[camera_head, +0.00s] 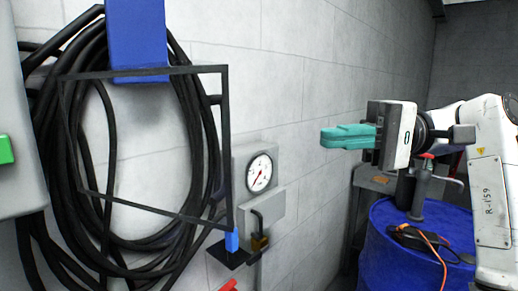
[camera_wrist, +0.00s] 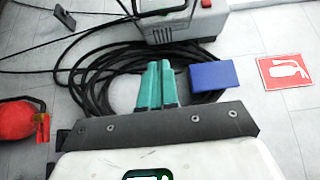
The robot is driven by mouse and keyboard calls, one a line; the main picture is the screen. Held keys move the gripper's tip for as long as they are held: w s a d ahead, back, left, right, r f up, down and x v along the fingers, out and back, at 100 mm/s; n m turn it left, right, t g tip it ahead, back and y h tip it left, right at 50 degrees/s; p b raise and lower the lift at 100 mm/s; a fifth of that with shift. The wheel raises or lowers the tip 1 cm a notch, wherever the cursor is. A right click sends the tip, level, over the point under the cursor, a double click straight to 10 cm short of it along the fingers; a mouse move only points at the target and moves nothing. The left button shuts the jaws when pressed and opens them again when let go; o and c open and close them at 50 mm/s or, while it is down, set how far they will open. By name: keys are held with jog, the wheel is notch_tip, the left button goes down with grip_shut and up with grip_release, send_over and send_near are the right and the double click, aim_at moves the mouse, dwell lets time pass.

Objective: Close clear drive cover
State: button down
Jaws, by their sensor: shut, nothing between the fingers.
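The clear drive cover appears to be the see-through panel with a thin dark frame (camera_head: 226,145) at left in the head view. It stands upright in front of the coiled black cable, and its hinge line is not clear to me. I cannot make out the cover for certain in the wrist view. My gripper (camera_head: 326,138) has teal fingers, shut and empty, to the right of the cover and apart from it. The fingers (camera_wrist: 160,68) also show in the wrist view, pointing toward the cable coil.
A dial gauge (camera_head: 260,173) sits on a grey housing right of the cover. A blue block (camera_head: 137,35) holds the cable coil (camera_head: 92,215). A grey box with a green button (camera_head: 5,149) is at far left. A blue drum (camera_head: 385,245) stands below my arm.

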jog(key=s+d+p+x, duration=0.1)
jog(key=s+p+x, duration=0.1)
jog(key=x, duration=1)
jog(key=shift+s+a+p, duration=0.2)
jog(key=shift+s+p, duration=0.15)
jog(key=shift+p, duration=0.2)
jog(key=shift+f, duration=0.15)
